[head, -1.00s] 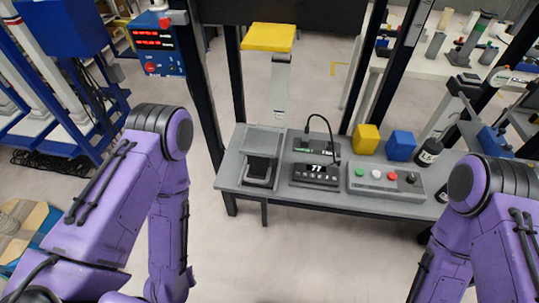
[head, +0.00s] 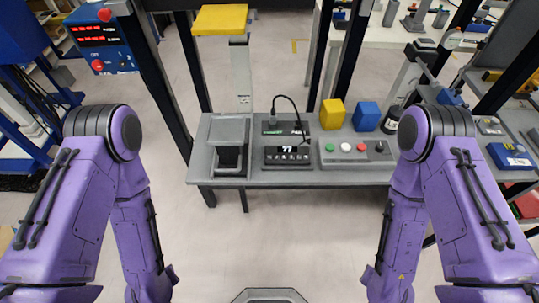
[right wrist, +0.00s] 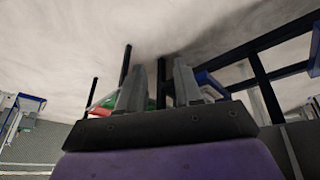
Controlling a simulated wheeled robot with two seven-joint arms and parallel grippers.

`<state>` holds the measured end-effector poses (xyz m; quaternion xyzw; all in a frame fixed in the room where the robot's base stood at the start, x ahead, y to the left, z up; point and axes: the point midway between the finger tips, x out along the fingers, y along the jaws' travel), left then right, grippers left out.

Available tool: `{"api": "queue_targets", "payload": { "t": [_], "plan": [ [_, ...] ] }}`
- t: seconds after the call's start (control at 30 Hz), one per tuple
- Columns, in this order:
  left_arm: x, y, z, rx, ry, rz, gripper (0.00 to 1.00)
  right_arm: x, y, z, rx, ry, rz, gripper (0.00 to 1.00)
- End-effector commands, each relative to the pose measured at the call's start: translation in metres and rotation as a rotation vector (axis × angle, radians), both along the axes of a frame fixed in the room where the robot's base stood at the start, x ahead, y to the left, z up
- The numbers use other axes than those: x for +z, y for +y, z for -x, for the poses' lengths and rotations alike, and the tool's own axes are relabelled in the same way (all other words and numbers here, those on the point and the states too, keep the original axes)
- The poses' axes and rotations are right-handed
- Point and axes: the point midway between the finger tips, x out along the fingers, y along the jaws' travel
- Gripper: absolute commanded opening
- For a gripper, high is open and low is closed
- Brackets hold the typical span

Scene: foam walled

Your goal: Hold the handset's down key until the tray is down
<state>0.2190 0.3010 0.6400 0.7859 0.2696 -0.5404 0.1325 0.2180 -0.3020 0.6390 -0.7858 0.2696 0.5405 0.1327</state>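Nothing in view can be surely picked out as the handset or its down key. A grey box (head: 355,152) with green, white, red and black buttons lies on the bench. Beside it is a black unit (head: 288,156) with a lit "77" display and a row of small keys. A yellow plate (head: 220,19) sits raised on a pale column behind the bench; I cannot tell if it is the tray. My right gripper (right wrist: 158,72) shows in the right wrist view with fingers apart and nothing between them. My left gripper is out of view; both arms hang before the bench.
The grey bench (head: 262,176) also carries a grey stand (head: 228,130), a yellow cube (head: 332,114), a blue cube (head: 366,116) and a black bottle (head: 391,119). Dark posts rise behind it. A blue box with red displays (head: 103,40) is at upper left. Floor before the bench is clear.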

Motion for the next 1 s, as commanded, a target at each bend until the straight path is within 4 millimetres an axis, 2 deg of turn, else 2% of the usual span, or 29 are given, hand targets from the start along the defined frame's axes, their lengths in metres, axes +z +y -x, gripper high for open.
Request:
{"api": "queue_targets", "payload": {
  "t": [0.03, 0.1, 1.0],
  "plan": [
    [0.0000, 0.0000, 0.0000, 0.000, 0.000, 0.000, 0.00, 0.0000, 0.0000, 0.0000, 0.000, 0.000, 0.000, 0.17],
    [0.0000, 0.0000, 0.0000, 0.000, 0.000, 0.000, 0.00, 0.0000, -0.0001, -0.0001, 0.000, 0.000, 0.000, 0.00],
    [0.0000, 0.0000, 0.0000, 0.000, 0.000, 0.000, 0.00, 0.0000, 0.0000, -0.0001, 0.000, 0.000, 0.000, 0.00]
  ]
}}
